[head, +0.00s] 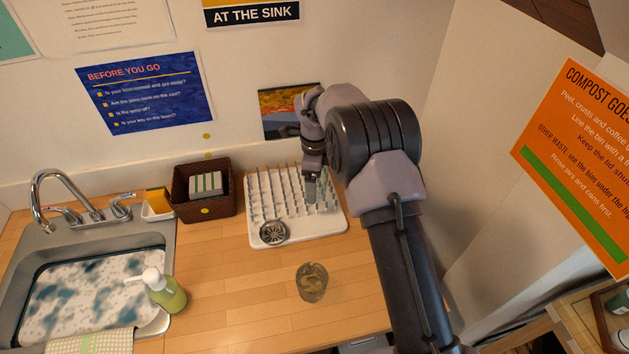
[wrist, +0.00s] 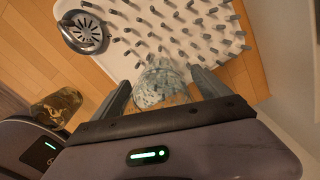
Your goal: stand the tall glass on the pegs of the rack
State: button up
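A clear, patterned glass (wrist: 160,84), which I take to be the tall glass, sits between the two fingers of my gripper (wrist: 160,76) in the wrist view. The rack's pegs also show around the glass in the wrist view (wrist: 215,40). Whether the glass's rim or base touches the pegs is hidden. In the head view I cannot make out the held glass.
A round metal strainer (head: 274,232) sits on the rack's front left corner. Another glass, brownish (head: 312,282), stands on the counter in front. A brown basket (head: 203,190), a green soap bottle (head: 167,294) and the sink (head: 90,290) are to the left. The wall is close behind.

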jog(key=s+d+r+n+t+p, duration=0.1)
jog(key=s+r, duration=0.1)
jog(key=r, duration=0.6)
jog(key=s+d+r+n, duration=0.1)
jog(key=s+r+n, duration=0.15)
jog(key=r, duration=0.55)
jog(key=s+d+r+n+t+p, duration=0.1)
jog(key=s+d+r, duration=0.1)
jog(key=r, duration=0.7)
jog(key=s+d+r+n+t+y, duration=0.1)
jog(key=s+d+r+n, duration=0.2)
jog(key=s, duration=0.7)
jog(key=s+d+r+n+t+y, duration=0.1)
jog(key=s+r+n, duration=0.35)
jog(key=s, duration=0.55)
jog(key=s+f+n+t, duration=0.1)
jog(key=s+f+n, duration=0.2)
jog(key=s, duration=0.5)
jog(key=shift+s+d+f+n+t, duration=0.2)
jog(key=shift+d+f+n+t, duration=0.15)
jog(key=shift+f, duration=0.5)
notch_tip(320, 180, down, 18)
jog(key=b, duration=1.7)
jog(key=shift+b, duration=0.4)
jog(key=shift+r, duration=0.1)
